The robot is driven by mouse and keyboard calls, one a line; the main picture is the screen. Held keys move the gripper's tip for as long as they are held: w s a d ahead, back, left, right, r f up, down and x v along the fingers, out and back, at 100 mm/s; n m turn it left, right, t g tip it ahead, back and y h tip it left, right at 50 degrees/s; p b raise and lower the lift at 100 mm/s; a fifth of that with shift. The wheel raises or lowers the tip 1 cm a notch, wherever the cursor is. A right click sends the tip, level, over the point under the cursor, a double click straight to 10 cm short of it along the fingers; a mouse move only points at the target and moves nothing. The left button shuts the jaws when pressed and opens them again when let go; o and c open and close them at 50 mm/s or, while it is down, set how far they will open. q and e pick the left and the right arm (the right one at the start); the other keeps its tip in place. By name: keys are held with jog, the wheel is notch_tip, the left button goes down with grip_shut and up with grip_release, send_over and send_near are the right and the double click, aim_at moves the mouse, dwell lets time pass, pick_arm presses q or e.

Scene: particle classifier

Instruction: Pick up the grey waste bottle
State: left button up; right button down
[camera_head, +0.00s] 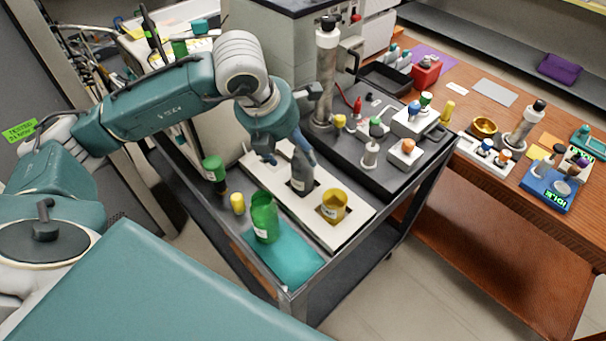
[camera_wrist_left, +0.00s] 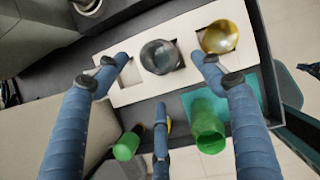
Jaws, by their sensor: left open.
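The grey waste bottle (camera_head: 303,180) stands upright on a white holder board (camera_head: 345,222) on the dark cart, with a pale label on its front. My left gripper (camera_head: 291,160) is open just above and beside it, with fingers spread around its upper part in the picture. In the left wrist view, the grey bottle (camera_wrist_left: 160,57) is seen from above, between and a little beyond the open fingertips (camera_wrist_left: 159,75). I cannot tell whether any finger touches it. My right gripper is not in view.
A yellow bottle (camera_head: 333,206) stands in the same board, close to the grey one. A green-capped bottle (camera_head: 213,170) and a small yellow item (camera_head: 237,203) stand left. A tall grey column (camera_head: 325,75) rises behind.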

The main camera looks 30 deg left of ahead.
aim_at(297, 156)
pick_arm(q)
jog(key=x, duration=0.3)
jog(key=shift+f, duration=0.1)
jog(key=p+x, duration=0.2)
jog(key=x, duration=0.3)
jog(key=shift+w+d+p, duration=0.1)
jog(key=shift+d+p, duration=0.1)
jog(key=shift+p, duration=0.1)
jog(key=shift+w+f, duration=0.1)
jog(key=shift+f, duration=0.1)
jog(key=shift+r, duration=0.1)
jog(key=c, duration=1.2)
jog(key=shift+r, duration=0.1)
